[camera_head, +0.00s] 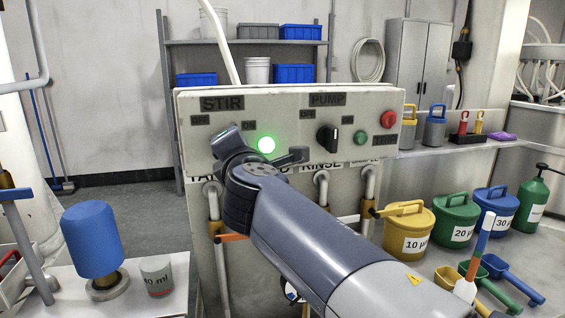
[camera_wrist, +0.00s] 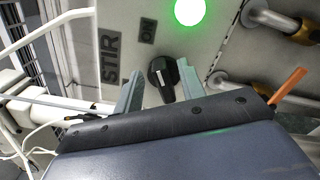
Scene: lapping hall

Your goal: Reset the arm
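My gripper (camera_head: 264,143) is in front of the white control panel (camera_head: 280,110), below its STIR label. In the wrist view my gripper (camera_wrist: 159,74) is open, with its two grey fingers apart. A black knob (camera_wrist: 162,78) with a white mark shows between the fingers; whether they touch it I cannot tell. My arm hides this knob in the head view. A green lamp (camera_head: 266,145) is lit on the panel; it also shows in the wrist view (camera_wrist: 189,10).
Pipes with brass-coloured fittings (camera_head: 321,190) stick out below the panel, close to my arm. On the right bench stand yellow (camera_head: 405,222), green (camera_head: 453,215) and blue (camera_head: 500,206) lidded pots with scoops. At left are a blue cylinder (camera_head: 91,240) and a cup (camera_head: 157,276).

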